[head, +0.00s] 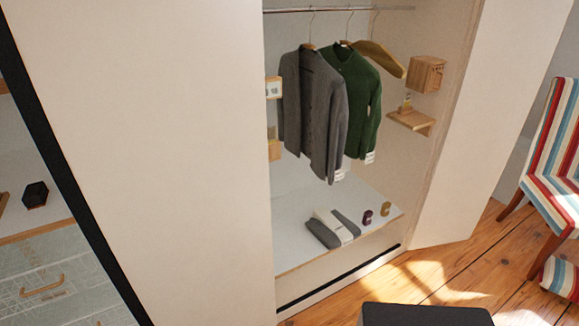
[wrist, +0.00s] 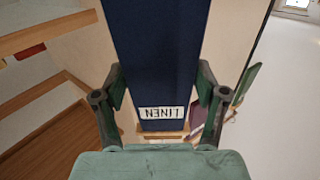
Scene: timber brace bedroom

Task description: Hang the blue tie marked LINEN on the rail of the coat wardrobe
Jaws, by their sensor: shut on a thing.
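The blue tie (wrist: 155,45) marked LINEN hangs in the wrist view, its white label upside down near its lower visible end. My gripper (wrist: 160,88) is shut on the tie, with a finger at each side of it. Neither the tie nor my gripper shows in the head view. In the head view the coat wardrobe (head: 440,120) stands open. Its metal rail (head: 335,10) crosses the top. A grey jacket (head: 310,110) and a green cardigan (head: 355,100) hang from it, with a bare wooden hanger (head: 380,58) to their right.
A striped chair (head: 555,150) stands at right. Wooden shelves (wrist: 45,35) are close at left in the wrist view. The rail's left part is free.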

